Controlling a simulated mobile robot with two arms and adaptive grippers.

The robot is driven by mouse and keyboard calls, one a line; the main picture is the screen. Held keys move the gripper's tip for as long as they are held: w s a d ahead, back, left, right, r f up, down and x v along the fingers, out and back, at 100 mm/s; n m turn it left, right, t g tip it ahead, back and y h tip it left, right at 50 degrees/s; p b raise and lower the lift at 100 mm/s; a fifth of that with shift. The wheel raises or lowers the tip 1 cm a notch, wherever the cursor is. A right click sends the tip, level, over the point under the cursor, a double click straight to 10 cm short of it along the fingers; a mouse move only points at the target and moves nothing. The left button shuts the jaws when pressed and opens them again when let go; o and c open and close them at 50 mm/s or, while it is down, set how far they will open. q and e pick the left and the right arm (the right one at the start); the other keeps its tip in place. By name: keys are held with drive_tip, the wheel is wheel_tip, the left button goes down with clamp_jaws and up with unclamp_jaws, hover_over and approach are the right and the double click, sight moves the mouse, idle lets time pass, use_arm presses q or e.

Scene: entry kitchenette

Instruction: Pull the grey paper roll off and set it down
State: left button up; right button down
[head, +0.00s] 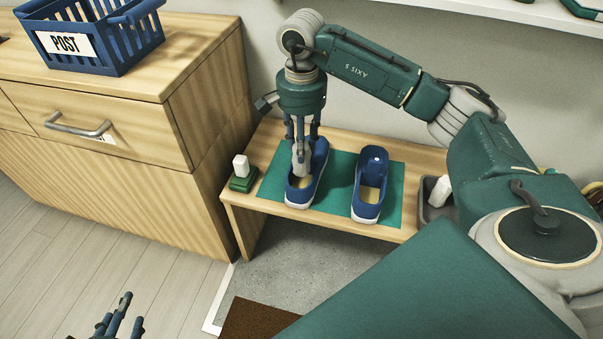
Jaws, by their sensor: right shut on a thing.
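A pair of blue shoes stands on a teal mat (335,205) on the low wooden bench: a left shoe (306,193) and a right shoe (368,197). My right gripper (301,160) points down over the opening of the left shoe and is shut on a pale grey piece, seemingly the grey paper roll (300,155). The fingers partly hide it, and I cannot tell how far its lower end sits inside the shoe. My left gripper (120,318) is at the bottom left, over the floor, empty with its fingers apart.
A grey tray (427,211) with a white piece in it stands at the bench's right, partly behind my arm. A green base with a white block (241,171) sits at the bench's left end. A cabinet (120,125) carries a blue POST basket (95,40).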

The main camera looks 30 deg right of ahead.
drive_tip(key=shift+r+p, duration=0.35)
drive_tip(key=shift+r, duration=0.1)
use_arm(q)
drive_tip(key=s+a+f+g, duration=0.2)
drive_tip(key=s+f+g, duration=0.1)
drive_tip(key=s+f, duration=0.1)
drive_tip(key=shift+s+y, duration=0.4)
drive_tip(key=shift+s, duration=0.45)
use_arm(e)
drive_tip(key=shift+r, duration=0.3)
idle(0.4)
use_arm(q)
drive_tip(key=shift+s+a+f, duration=0.1)
drive_tip(key=shift+s, duration=0.15)
drive_tip(key=shift+s+p, duration=0.1)
drive_tip(key=shift+p, duration=0.2)
use_arm(e)
drive_tip(key=shift+r+p, duration=0.8)
drive_tip(key=shift+r, duration=0.45)
use_arm(q)
drive_tip(key=s+a+g+p, duration=0.1)
drive_tip(key=s+a+g, duration=0.1)
drive_tip(key=s, duration=0.4)
drive_tip(key=shift+s+g+y+p, duration=0.3)
drive_tip(key=shift+g+y, duration=0.1)
drive_tip(key=shift+g, duration=0.2)
use_arm(e)
drive_tip(key=shift+r, duration=0.8)
use_arm(q)
drive_tip(key=shift+f, duration=0.15)
